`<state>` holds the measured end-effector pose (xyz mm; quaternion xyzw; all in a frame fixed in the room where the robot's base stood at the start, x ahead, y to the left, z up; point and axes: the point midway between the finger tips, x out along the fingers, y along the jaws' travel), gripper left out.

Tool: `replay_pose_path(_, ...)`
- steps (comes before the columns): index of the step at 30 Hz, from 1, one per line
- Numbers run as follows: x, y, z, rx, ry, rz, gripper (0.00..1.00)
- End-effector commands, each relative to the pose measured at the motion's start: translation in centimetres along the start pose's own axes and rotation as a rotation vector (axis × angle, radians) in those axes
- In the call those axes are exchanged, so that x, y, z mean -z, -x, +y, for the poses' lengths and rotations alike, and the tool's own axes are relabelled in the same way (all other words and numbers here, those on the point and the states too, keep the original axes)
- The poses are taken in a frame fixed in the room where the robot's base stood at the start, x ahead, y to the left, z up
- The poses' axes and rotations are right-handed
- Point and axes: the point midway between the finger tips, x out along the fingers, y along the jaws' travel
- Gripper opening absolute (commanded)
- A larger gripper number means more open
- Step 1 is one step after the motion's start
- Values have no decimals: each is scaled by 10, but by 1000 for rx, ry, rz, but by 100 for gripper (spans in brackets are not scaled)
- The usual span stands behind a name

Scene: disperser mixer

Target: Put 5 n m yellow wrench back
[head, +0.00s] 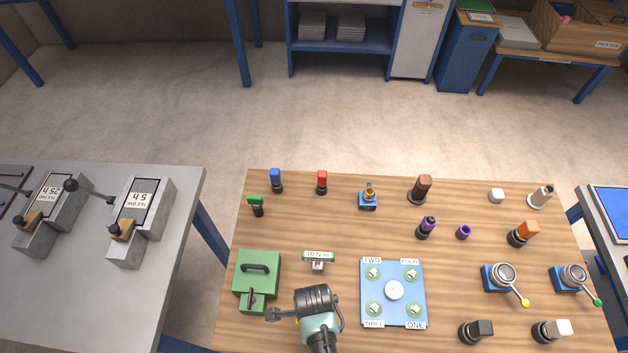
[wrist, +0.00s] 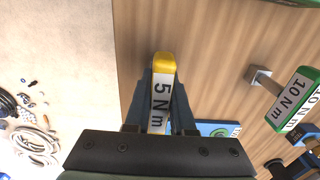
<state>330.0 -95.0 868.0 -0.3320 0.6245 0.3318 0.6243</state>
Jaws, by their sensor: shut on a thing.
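The yellow wrench (wrist: 163,64) has a yellow end and a white face marked 5 N m. In the wrist view it stands between the two fingers of my gripper (wrist: 162,100), which is shut on it. Its lower part is hidden by the gripper body. In the head view my gripper is at the front of the wooden table, just below the green 10 N m wrench (head: 317,256). The yellow wrench cannot be made out clearly there. The green wrench also shows in the wrist view (wrist: 294,98), to the right of my gripper and apart from it.
A green box with handles (head: 257,268) lies left of my arm. A blue plate (head: 392,264) with labels ONE to FOUR lies to its right. Several small coloured parts stand along the back of the wooden table. A grey bench (head: 80,300) is at the left.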

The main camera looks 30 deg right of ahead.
Motion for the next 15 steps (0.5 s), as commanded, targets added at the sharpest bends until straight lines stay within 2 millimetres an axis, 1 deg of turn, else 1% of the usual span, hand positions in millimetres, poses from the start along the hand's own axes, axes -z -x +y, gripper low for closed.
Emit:
replay_pose_path(4,0,-6,0,1,0,0,0)
replay_pose_path(7,0,-5,0,1,0,0,0)
replay_pose_path(8,0,-5,0,0,0,0,24)
replay_pose_path(9,0,-5,0,0,0,0,31)
replay_pose_path(11,0,-5,0,0,0,0,42)
replay_pose_path(12,0,-5,0,0,0,0,49)
replay_pose_path(13,0,-5,0,0,0,0,52)
replay_pose_path(15,0,-5,0,0,0,0,52)
